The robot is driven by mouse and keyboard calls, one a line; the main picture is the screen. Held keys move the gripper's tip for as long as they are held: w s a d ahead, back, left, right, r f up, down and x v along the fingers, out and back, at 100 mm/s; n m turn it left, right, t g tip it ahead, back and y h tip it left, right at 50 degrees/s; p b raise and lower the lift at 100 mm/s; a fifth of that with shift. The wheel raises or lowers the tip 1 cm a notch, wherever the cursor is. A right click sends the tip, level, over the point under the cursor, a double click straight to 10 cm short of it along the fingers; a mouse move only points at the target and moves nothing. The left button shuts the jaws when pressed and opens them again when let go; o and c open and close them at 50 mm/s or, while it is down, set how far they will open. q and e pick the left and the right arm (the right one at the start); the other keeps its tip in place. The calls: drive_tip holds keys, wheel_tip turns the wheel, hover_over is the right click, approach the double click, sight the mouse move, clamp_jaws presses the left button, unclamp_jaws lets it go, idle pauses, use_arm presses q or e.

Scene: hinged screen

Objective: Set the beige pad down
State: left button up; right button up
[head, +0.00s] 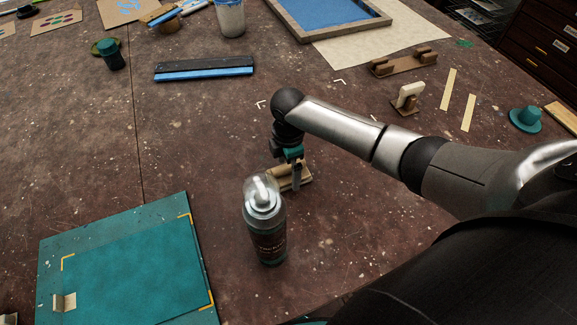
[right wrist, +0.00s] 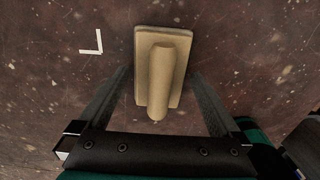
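The beige pad (head: 302,182), a flat block with a rounded wooden handle, lies on the brown table near the middle in the head view. It also shows in the right wrist view (right wrist: 176,88), handle uppermost. My right gripper (head: 294,177) points down over it. In the right wrist view, the two fingers of this gripper (right wrist: 160,78) are spread wide on either side of the pad, with visible gaps. The gripper is open and holds nothing. In the head view the fingers partly hide the pad. My left gripper is out of view.
A spray can (head: 266,230) with a clear cap stands just in front of the pad. A teal board (head: 60,232) lies front left. A black and blue squeegee (head: 205,68), a wooden rack (head: 404,62) and a blue-meshed frame (head: 285,15) lie farther back. White corner marks (head: 261,104) lie behind the gripper.

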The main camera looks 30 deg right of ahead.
wheel_tip(320, 180, up, 12)
drive_tip(key=p, duration=0.2)
drive_tip(key=shift+r, duration=0.2)
idle(0.7)
